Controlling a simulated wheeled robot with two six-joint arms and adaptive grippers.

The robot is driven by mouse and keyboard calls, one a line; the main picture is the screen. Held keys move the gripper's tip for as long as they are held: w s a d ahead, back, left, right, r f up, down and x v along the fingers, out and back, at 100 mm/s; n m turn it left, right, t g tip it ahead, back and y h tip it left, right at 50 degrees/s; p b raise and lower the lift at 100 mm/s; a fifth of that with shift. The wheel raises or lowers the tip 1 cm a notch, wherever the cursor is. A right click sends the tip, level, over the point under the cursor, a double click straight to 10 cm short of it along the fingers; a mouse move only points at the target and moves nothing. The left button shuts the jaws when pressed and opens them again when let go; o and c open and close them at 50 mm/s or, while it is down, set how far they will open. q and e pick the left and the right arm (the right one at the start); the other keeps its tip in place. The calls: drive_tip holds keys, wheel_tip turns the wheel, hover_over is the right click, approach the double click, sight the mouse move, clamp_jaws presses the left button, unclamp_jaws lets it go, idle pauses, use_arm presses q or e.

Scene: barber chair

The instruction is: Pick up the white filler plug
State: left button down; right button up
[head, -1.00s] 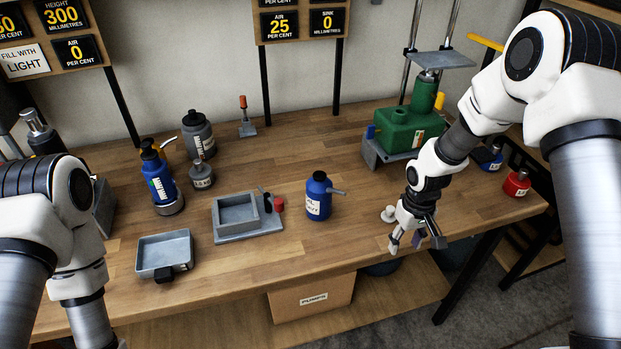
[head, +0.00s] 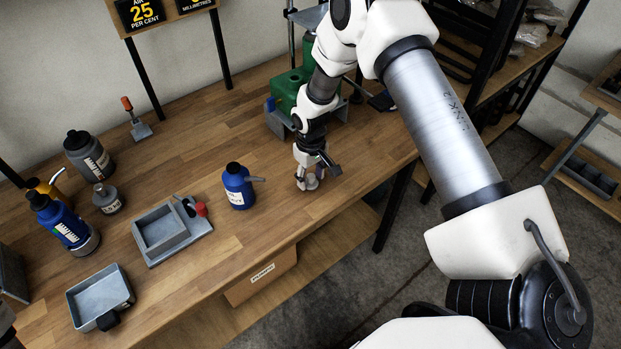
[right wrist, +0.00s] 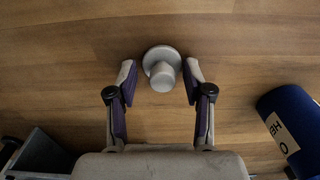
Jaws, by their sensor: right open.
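The white filler plug (right wrist: 162,70) sits on the wooden bench top, a round flange with a shorter round knob, seen from above in the right wrist view. In the head view the plug (head: 312,182) is partly hidden by my right gripper. My right gripper (right wrist: 160,76) is open, with one finger on each side of the plug and a gap showing at both sides. In the head view the right gripper (head: 314,177) points down over the plug near the bench's front edge.
A blue bottle with a spout (head: 238,188) stands left of the right gripper. Behind the gripper is a green tank (head: 287,88) on a grey stand. A grey box fixture (head: 150,254) and a shallow grey tray (head: 118,283) are farther left. Bare wood surrounds the plug.

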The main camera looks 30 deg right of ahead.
drive_tip(key=shift+s+a+r, duration=0.1)
drive_tip(key=shift+s+r, duration=0.2)
drive_tip(key=shift+s, duration=0.05)
clamp_jaws()
drive_tip(key=shift+w, duration=0.1)
